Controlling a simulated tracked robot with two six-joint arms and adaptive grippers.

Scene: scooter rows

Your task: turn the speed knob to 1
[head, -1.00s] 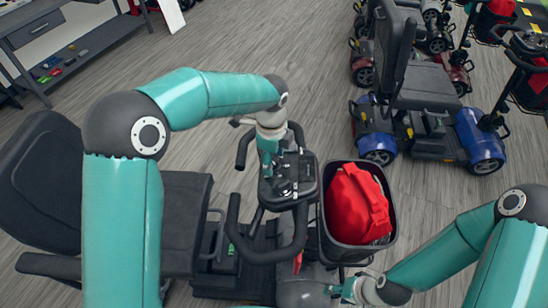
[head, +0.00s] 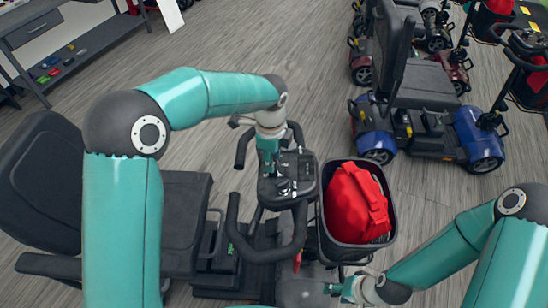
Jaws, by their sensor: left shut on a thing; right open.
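The control panel (head: 300,182) of the near scooter is in the middle of the head view, between black looped handlebars (head: 262,256). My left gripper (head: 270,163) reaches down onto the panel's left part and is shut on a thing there. That thing is hidden by the gripper; it is where a knob could be, but I cannot see the knob or its marks. Small dark controls show on the panel beside the gripper. My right gripper (head: 332,289) is low in the view, below the basket, open and apart from the panel.
A black basket (head: 324,232) with a red bag (head: 358,203) stands right of the panel. The black seat (head: 186,215) is on the left. A blue scooter (head: 480,140) and others stand at the upper right. A workbench (head: 85,60) is at the upper left. Wooden floor lies clear between.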

